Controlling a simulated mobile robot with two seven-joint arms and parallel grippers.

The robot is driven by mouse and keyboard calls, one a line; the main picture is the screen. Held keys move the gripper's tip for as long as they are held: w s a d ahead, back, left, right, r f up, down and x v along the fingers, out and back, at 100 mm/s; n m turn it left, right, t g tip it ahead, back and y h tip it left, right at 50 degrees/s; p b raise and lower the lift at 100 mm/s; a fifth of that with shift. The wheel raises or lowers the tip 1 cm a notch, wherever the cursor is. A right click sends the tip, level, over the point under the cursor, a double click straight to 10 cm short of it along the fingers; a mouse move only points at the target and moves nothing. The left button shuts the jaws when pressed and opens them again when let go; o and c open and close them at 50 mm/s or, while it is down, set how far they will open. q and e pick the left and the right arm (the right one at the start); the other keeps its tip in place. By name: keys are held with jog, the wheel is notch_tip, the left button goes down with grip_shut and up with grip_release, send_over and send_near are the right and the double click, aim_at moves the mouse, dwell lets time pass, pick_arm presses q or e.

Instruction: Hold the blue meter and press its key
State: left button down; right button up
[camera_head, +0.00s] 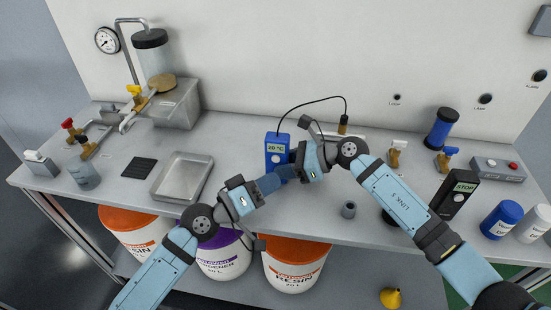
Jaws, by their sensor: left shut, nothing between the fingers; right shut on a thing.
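The blue meter (276,152) stands upright near the middle of the bench; its display reads about 20 °C. A black cable runs from its top to a dark probe with a brass-coloured base (343,123). My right gripper (294,164) reaches in from the right and is shut on the meter at its right side; its fingertips are hard to make out. My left gripper (284,174) is shut and empty, close to the meter's lower front. Whether it touches the meter cannot be told. The key cannot be made out; the grippers and wrists cover the meter's lower part.
A metal tray (157,191) and a black mat (138,167) lie to the left. Resin buckets (296,274) stand below the bench's front edge.

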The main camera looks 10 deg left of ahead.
pick_arm(q)
jog(key=shift+s, duration=1.25)
pick_arm(e)
jog(key=o, duration=0.9)
jog(key=shift+d, duration=0.1)
